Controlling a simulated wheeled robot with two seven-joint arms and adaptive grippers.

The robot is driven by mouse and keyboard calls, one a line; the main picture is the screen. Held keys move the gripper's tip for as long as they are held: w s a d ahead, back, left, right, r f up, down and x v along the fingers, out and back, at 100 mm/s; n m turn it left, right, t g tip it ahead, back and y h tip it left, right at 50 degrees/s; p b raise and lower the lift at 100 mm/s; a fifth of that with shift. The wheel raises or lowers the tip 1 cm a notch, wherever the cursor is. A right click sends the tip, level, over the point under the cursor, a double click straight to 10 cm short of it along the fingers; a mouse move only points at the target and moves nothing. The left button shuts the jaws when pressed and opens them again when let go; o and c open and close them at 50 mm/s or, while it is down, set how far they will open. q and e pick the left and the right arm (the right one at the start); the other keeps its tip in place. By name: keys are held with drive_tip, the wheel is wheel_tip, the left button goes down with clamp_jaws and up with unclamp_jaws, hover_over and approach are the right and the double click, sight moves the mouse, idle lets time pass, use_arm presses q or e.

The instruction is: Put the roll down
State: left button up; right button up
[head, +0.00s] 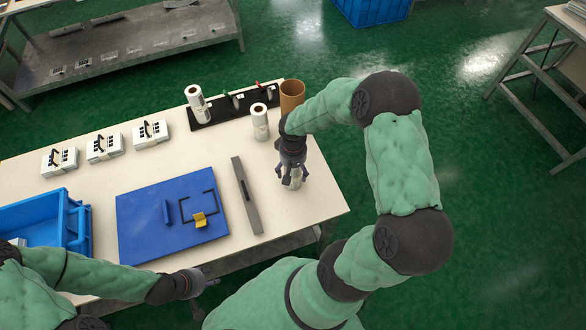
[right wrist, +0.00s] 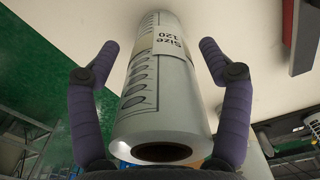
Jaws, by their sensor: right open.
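A white roll (right wrist: 160,92) with a printed pattern and a "Size 120" label lies between the two fingers of my right gripper (right wrist: 158,65) in the right wrist view. Gaps show on both sides, so the open fingers are beside it. Its dark core opening faces the camera. In the head view my right gripper (head: 292,175) is low over the right end of the table (head: 318,200), with the roll's pale lower part (head: 295,184) showing below it. I cannot tell exactly how its base meets the table. My left gripper (head: 196,282) is at the table's front edge, its fingers unclear.
Another white roll (head: 260,122) stands behind my right gripper, near a brown cylinder (head: 291,96). One more roll (head: 197,104) stands at the black rack (head: 224,108). A grey bar (head: 246,196), a blue board (head: 150,235), a blue crate (head: 78,222) and white keypad boxes (head: 105,147) lie leftward.

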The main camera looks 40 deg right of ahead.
wheel_tip(320, 180, up, 12)
drive_tip(key=p, duration=0.3)
idle(1.3)
drive_tip(key=shift+s, duration=0.1)
